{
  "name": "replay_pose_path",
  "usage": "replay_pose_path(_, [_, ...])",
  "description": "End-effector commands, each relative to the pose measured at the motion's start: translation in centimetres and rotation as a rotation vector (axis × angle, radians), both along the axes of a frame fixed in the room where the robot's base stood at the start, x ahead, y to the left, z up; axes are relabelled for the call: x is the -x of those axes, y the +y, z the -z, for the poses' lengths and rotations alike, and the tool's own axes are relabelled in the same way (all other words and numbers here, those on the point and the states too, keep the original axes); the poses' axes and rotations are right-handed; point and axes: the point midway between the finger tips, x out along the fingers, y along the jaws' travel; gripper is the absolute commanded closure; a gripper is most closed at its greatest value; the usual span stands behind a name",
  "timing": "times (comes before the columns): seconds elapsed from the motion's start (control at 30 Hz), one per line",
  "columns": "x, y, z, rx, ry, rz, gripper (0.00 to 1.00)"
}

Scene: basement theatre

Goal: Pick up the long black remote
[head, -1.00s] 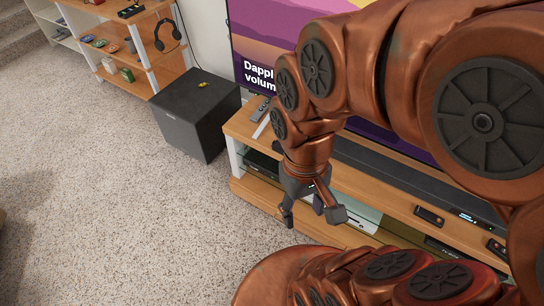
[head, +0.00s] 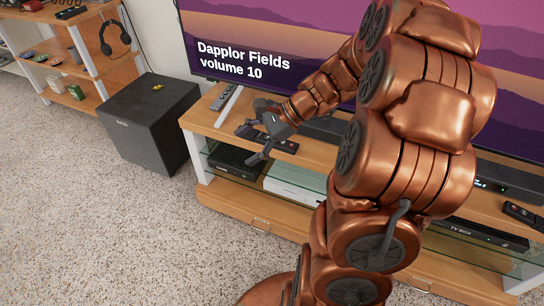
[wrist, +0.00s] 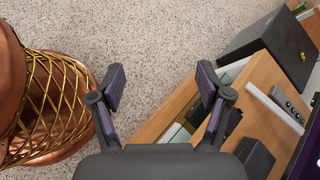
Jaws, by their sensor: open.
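A dark remote (head: 283,145) lies on the wooden TV stand (head: 206,119), just right of my gripper, partly hidden by it. A long grey remote with round buttons (head: 222,97) lies at the stand's left end, beside a white bar (head: 233,101); it also shows in the wrist view (wrist: 288,103). Another black remote (head: 522,213) lies at the stand's right end. I cannot tell for sure which is the long black one. My gripper (head: 253,144) is open and empty above the stand's front left edge; its fingers show apart in the wrist view (wrist: 160,80).
A large TV (head: 250,45) stands behind, with a dark soundbar (head: 325,131) before it. A black subwoofer (head: 150,120) is left of the stand. Boxes sit on the stand's lower shelf. A shelf unit (head: 90,60) is at the far left. Carpet is clear in front.

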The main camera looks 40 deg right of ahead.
Motion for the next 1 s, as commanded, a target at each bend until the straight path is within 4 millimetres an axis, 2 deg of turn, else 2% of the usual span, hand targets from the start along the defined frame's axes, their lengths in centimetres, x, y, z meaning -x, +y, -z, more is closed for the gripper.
replay_pose_path(0.03, [-1.0,-2.5,3.1,-0.050,0.010,0.099,0.23])
replay_pose_path(0.2, [-3.1,-10.7,8.0,-0.217,0.028,0.404,0.23])
replay_pose_path(0.3, [-3.4,-15.2,10.3,-0.300,0.033,0.551,0.23])
replay_pose_path(0.4, [-3.3,-18.7,12.0,-0.366,0.033,0.664,0.23])
replay_pose_path(0.5, [-3.0,-21.1,12.9,-0.408,0.030,0.735,0.23])
replay_pose_path(0.67, [-3.3,-22.2,13.7,-0.435,0.030,0.776,0.23])
replay_pose_path(1.0, [-5.6,-20.6,15.1,-0.434,0.031,0.772,0.23])
